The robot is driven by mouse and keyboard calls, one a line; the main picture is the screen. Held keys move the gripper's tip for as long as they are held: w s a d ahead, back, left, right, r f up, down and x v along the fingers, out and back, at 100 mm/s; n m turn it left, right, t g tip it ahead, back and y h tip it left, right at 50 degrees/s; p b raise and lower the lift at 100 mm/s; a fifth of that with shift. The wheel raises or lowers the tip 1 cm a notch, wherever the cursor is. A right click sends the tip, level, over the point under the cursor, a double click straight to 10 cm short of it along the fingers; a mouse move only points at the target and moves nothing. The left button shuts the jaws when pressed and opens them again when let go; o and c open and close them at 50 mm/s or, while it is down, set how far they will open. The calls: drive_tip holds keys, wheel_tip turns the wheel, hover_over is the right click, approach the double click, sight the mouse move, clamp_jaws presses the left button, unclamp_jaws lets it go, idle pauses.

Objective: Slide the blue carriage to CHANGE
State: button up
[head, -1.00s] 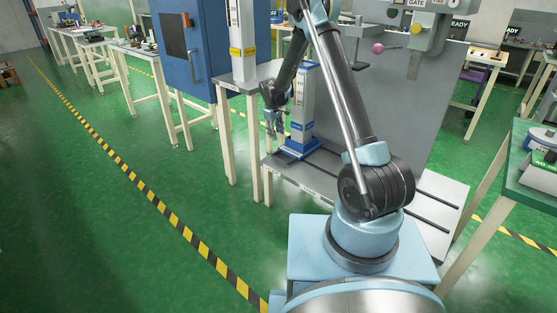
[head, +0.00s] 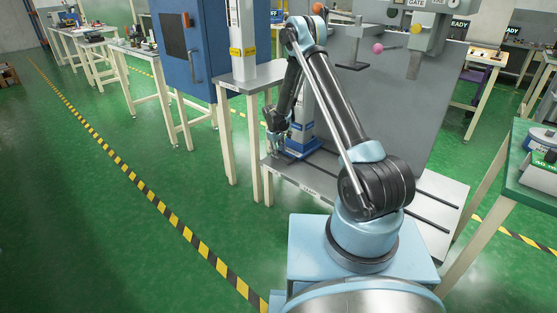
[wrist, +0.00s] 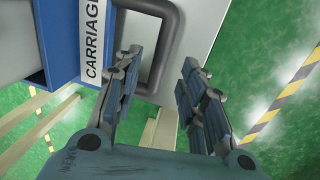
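The blue carriage (head: 300,149) sits at the foot of a pale column on the slotted grey bench, partly behind my arm. In the wrist view, its blue side (wrist: 58,45) with a white CARRIAGE label is at the upper left. A dark grey handle loop (wrist: 169,45) stands out beside it. My gripper (head: 277,148) is at the left side of the carriage. In the wrist view, my gripper (wrist: 165,90) is open, its fingers apart, and the handle's near end shows by the left finger. Contact cannot be told. I cannot make out a CHANGE mark.
The grey bench (head: 340,196) has long dark slots and a tall grey back panel (head: 385,110). A blue cabinet (head: 186,50) and a small table (head: 252,80) stand behind left. A green-topped table (head: 525,185) is at the right. The green floor at left is clear.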

drive_tip(key=shift+w+d+f, duration=0.15)
drive_tip(key=shift+w+f, duration=0.05)
drive_tip(key=shift+f, duration=1.05)
drive_tip(key=shift+w+d+f, duration=0.15)
drive_tip(key=shift+f, duration=1.1)
clamp_jaws()
drive_tip(key=shift+a, duration=0.1)
